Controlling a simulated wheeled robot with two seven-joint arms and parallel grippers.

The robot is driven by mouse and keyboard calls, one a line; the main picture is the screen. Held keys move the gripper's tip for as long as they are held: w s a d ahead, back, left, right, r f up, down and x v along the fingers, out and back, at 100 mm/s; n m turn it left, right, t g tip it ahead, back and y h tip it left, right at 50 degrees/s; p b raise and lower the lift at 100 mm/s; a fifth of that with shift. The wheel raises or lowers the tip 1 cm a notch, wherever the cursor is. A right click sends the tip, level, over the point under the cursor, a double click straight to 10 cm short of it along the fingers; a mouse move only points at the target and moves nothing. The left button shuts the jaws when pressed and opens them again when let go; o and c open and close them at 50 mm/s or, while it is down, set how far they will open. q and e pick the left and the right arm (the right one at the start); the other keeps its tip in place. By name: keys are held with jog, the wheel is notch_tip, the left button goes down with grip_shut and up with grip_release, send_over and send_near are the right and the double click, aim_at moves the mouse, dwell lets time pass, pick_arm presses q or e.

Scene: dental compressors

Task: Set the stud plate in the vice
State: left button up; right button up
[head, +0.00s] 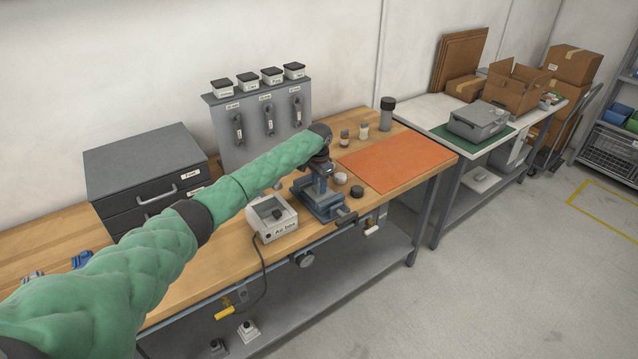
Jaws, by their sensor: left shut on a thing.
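A blue-grey vice (325,207) stands near the front edge of the wooden bench, its handle pointing toward the front right. My left arm, in a green quilted sleeve, reaches in from the lower left to the vice. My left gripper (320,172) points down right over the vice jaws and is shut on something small. The gripper and wrist hide most of what it holds, so I cannot make out the stud plate clearly, nor whether it touches the jaws. My right gripper is not in view.
Small round pots (357,191) and an orange mat (390,162) lie to the right. A grey tool panel (262,120) and a dark drawer unit (147,170) stand behind. The mat is clear.

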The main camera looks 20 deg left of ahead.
pick_arm(q)
jog(key=o, duration=1.1)
jog(key=shift+o, duration=0.9)
jog(key=o, duration=0.3)
jog(key=shift+o, duration=0.5)
jog(key=shift+r, duration=0.1)
jog(key=shift+c, duration=0.6)
jog(key=shift+r+p, duration=0.1)
jog(key=shift+p, duration=0.25)
jog(key=shift+w+a+r+p, duration=0.1)
jog(key=shift+w+r+p, duration=0.05)
jog(key=shift+r+p, duration=0.45)
jog(key=shift+c, duration=0.2)
jog(key=shift+o, duration=0.9)
jog(key=shift+r, duration=0.3)
jog(key=shift+r+p, duration=2.05)
jog(key=shift+r, duration=0.35)
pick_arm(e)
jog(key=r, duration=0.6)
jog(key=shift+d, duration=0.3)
